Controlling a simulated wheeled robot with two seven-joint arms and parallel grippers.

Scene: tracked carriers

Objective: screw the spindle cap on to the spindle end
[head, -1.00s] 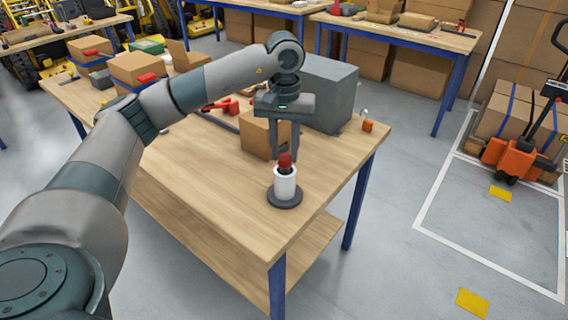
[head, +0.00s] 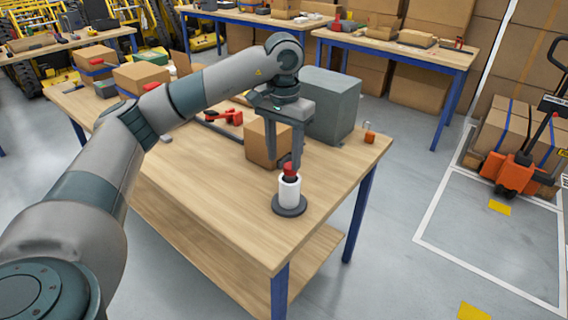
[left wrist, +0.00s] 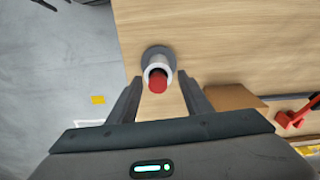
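A white upright cylinder (head: 289,192) stands on a dark round base (head: 289,207) near the table's front right corner. A red piece (head: 290,170) with a dark part below it sits at its top; I take these to be the spindle and its cap, but cannot tell which part is which. In the left wrist view the red piece (left wrist: 157,82) shows in front of the white ring (left wrist: 159,62). My left gripper (head: 293,163) points down over it. Its fingers (left wrist: 159,78) are apart, one on each side of the red piece, with visible gaps. My right gripper is out of view.
A cardboard box (head: 265,142) and a large grey-green box (head: 330,104) stand just behind the gripper. A red tool (head: 228,116) lies behind to the left. A small orange item (head: 369,136) is near the right edge. The front left of the wooden table (head: 215,190) is clear.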

